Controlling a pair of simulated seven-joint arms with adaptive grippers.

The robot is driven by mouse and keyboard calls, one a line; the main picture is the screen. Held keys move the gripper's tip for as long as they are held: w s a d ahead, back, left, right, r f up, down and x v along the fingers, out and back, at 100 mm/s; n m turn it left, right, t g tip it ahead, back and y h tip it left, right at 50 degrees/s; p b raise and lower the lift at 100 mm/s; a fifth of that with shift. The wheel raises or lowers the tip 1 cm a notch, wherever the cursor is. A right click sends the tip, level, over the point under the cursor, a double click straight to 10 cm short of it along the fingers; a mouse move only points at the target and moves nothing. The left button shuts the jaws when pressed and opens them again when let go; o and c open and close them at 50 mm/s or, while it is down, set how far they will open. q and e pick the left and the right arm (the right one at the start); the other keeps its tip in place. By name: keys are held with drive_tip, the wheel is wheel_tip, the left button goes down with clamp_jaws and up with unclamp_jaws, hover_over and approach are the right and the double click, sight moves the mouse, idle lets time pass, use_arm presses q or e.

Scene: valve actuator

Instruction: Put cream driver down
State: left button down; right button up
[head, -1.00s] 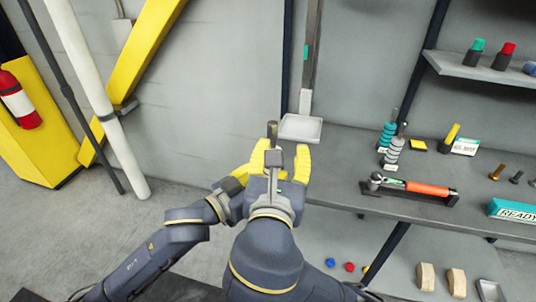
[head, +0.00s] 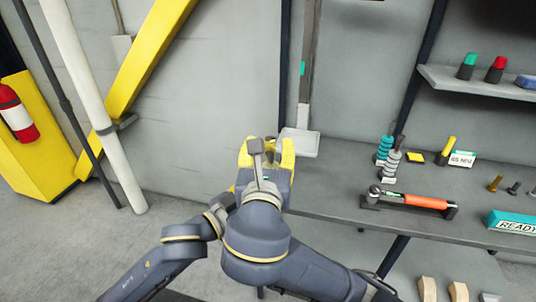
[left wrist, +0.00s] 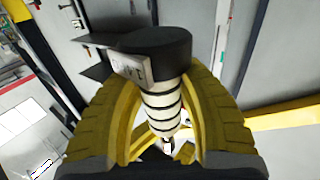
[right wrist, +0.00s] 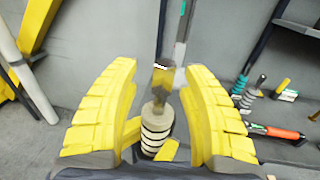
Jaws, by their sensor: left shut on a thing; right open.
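The cream driver (left wrist: 165,95), banded in cream and black with a dark end cap, is gripped between the yellow fingers of my left gripper (left wrist: 165,140). It is held in the air. In the right wrist view the driver (right wrist: 157,125) stands nearly upright, shaft up, between the spread fingers of my right gripper (right wrist: 160,85). My right gripper is open, with gaps visible on both sides of the driver. In the head view my right gripper (head: 266,156) hides most of the driver and of my left gripper.
On the grey bench (head: 330,195) at right stand a teal driver (head: 384,148) and a grey-white driver (head: 391,163). An orange-handled tool (head: 425,201) rests in a holder, near a teal READY block (head: 515,222). A white scoop-like tray (head: 300,142) is just behind the grippers.

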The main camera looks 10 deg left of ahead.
use_arm(q)
drive_tip(key=shift+r, duration=0.2)
use_arm(e)
drive_tip(key=shift+w, duration=0.1)
drive_tip(key=shift+c, duration=0.5)
clamp_jaws()
use_arm(q)
drive_tip(key=c, duration=0.8)
unclamp_jaws()
drive_tip(key=shift+f, duration=0.1)
use_arm(e)
drive_tip(key=shift+r, duration=0.1)
use_arm(q)
drive_tip(key=shift+f, duration=0.15)
